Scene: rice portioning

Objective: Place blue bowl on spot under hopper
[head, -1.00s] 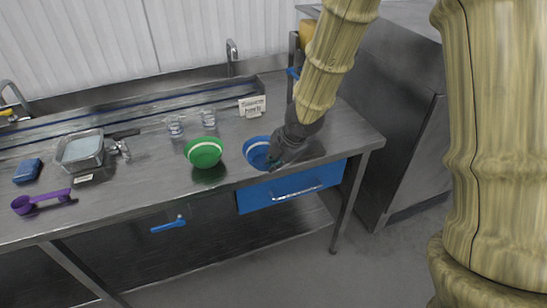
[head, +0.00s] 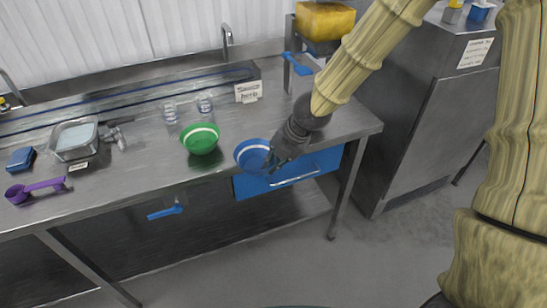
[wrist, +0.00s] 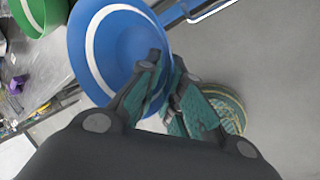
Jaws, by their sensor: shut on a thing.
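The blue bowl (head: 252,154), with a white band, is at the table's front edge above the blue drawer in the head view. My gripper (head: 277,161) is at its right side, shut on its rim. In the wrist view the bowl (wrist: 110,45) appears large and tilted, its wall at the fingertips (wrist: 170,72). Whether its base touches the table is hard to tell. The yellow hopper (head: 325,22) stands at the back right on a post with a blue lever (head: 298,64). The spot under it is not clearly visible, partly behind my arm.
A green bowl (head: 200,139) stands left of the blue bowl, with two clear cups (head: 204,104) behind it. A small sign (head: 248,92) stands at the back.

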